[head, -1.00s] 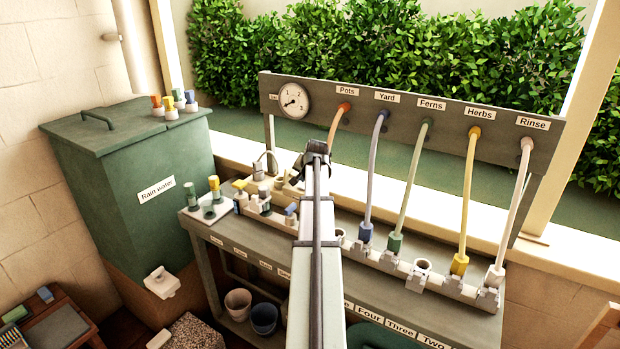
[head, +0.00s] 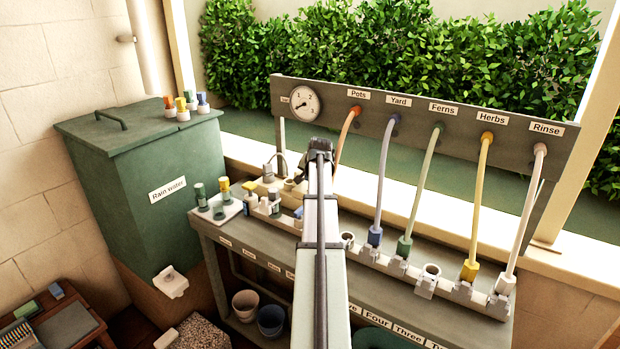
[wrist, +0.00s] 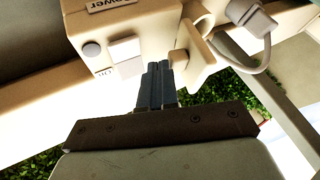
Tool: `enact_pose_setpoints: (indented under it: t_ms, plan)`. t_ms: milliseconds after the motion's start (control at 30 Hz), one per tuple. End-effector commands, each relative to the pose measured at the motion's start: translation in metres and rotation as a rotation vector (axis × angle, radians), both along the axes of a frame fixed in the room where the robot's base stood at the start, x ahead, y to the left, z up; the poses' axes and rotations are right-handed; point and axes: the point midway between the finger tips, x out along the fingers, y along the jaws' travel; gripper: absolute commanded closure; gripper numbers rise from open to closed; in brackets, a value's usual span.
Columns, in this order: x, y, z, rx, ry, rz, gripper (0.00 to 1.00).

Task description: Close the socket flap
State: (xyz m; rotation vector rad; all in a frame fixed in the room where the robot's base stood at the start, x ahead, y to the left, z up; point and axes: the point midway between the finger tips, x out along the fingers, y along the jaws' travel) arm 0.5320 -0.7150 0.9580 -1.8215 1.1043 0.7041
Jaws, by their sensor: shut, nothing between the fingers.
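In the wrist view a cream power box (wrist: 115,45) fills the upper middle, with a partly cut-off label. A cream plate that looks like the socket flap (wrist: 203,58) stands out from the box, apparently open. My gripper (wrist: 155,68) is shut and empty. Its dark fingertips are just left of the flap, close to the box; I cannot tell whether they touch. A grey plug (wrist: 250,20) with a looped cable is to the right of the flap. In the head view my arm covers much of the box area, and the flap cannot be made out.
A grey bench (head: 215,230) holds several small bottles (head: 222,190) left of my arm and a hose rail (head: 430,282) to its right. Coloured hoses hang from the labelled panel (head: 420,115) behind. A green rain-water bin (head: 150,160) stands at the left.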

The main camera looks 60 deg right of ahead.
Motion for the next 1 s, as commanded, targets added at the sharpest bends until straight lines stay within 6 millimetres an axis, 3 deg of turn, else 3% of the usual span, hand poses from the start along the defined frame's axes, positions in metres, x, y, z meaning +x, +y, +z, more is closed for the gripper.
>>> enact_pose_setpoints:
  t_ms: [467, 1000]
  plan:
    - [0.011, -0.001, 0.008, -0.001, 0.129, 0.002, 1.0]
    - [0.045, -0.002, 0.026, 0.0, 0.586, 0.002, 1.0]
